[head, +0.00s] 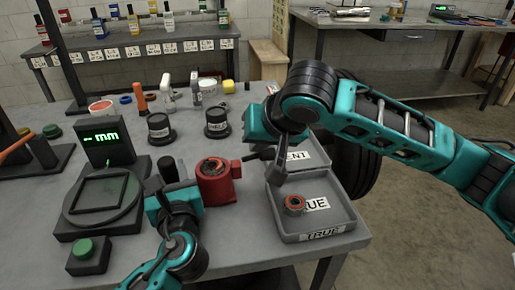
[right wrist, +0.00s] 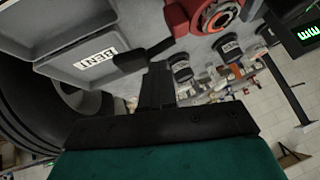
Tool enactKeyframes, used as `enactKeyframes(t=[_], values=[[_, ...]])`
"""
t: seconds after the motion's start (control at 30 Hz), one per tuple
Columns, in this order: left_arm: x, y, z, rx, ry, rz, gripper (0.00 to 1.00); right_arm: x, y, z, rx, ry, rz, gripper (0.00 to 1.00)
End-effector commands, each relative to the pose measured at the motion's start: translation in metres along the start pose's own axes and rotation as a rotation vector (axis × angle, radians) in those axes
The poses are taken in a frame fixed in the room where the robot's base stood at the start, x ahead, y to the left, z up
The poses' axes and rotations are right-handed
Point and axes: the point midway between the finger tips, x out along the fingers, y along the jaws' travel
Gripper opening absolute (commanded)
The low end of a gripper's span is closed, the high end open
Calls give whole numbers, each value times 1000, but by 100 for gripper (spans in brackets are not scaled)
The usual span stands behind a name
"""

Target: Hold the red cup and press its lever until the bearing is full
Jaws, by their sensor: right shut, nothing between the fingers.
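The red cup (head: 222,190) stands on the grey bench, with a ring-shaped bearing (head: 212,167) in its top. It also shows at the top of the right wrist view (right wrist: 180,18). Its black lever (head: 262,154) sticks out to the right, and in the right wrist view (right wrist: 143,55) it lies just beyond my fingertips. My right gripper (head: 280,178) is shut and empty, pointing down beside the lever; I cannot tell whether they touch. My left gripper (head: 180,183) is at the cup's left side; its fingers are partly hidden and its grip is unclear.
A grey two-part tray (head: 347,212) right of the cup holds an orange-red ring (head: 294,203). Left of the cup are a green-lit "mm" gauge (head: 108,143) and a green button (head: 84,249). Two black pots (head: 160,130) (head: 216,124) stand behind.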

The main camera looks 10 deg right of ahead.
Motion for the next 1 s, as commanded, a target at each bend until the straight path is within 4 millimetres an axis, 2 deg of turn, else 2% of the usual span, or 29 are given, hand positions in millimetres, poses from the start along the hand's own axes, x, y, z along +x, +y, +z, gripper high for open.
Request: enactKeyframes(t=[1.0], values=[[0,1,0,-2,1,2,1,7,6,8,0,-12,9,0]])
